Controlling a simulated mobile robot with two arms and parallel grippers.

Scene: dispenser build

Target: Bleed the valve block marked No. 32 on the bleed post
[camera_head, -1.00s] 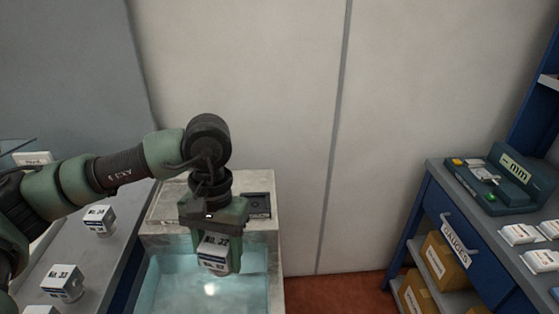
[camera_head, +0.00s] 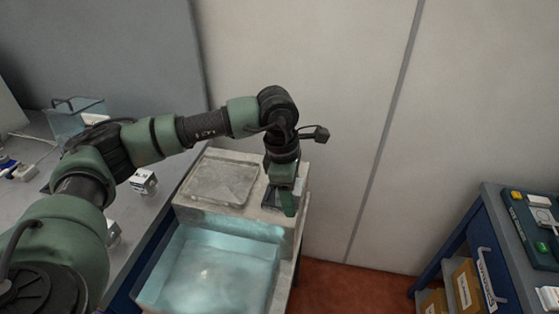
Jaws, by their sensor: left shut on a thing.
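My left gripper (camera_head: 284,200) points down at the right end of the pale ledge behind the water basin (camera_head: 178,289). It is shut on a valve block, which the fingers mostly hide; its label cannot be read from here. A dark flat piece (camera_head: 268,199) shows beside the fingers, and I cannot tell whether the block touches it. Two other white-and-dark blocks, one (camera_head: 144,181) farther back and one (camera_head: 113,234) nearer, stand on the grey bench at left, partly behind my arm. My right gripper is not in view.
A shallow clear tray (camera_head: 222,181) lies on the ledge left of my gripper. A clear box (camera_head: 77,118) stands at the back of the left bench. A blue bench (camera_head: 487,240) with a green device (camera_head: 538,222) stands at right. Red floor lies clear between.

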